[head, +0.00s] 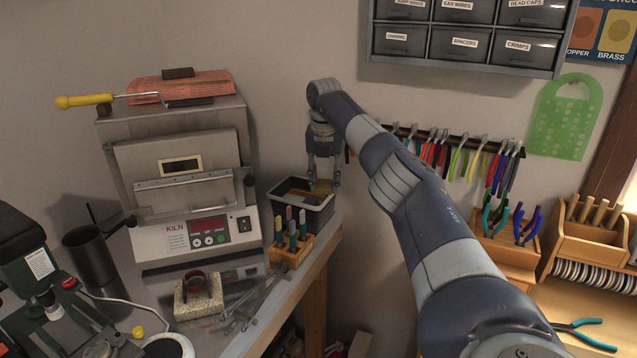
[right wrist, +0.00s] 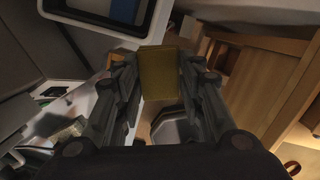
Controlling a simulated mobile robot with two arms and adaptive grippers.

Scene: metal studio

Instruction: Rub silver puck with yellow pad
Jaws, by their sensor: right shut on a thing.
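My right gripper (head: 323,178) is over the dark bin with the light rim (head: 328,207) at the right end of the bench. It is shut on the yellow pad (right wrist: 159,73), which sits between the fingertips in the right wrist view. In the head view only a small patch of the yellow pad (head: 322,187) shows, at the bin's opening. I cannot make out a silver puck for certain in either view. My left gripper is not in view.
A kiln (head: 190,210) stands left of the bin. A wooden block with several handled tools (head: 290,249) is just in front of the bin. Tweezers (head: 246,312) and a pale block (head: 198,299) lie nearer. Pliers hang on a wall rack (head: 450,141) to the right.

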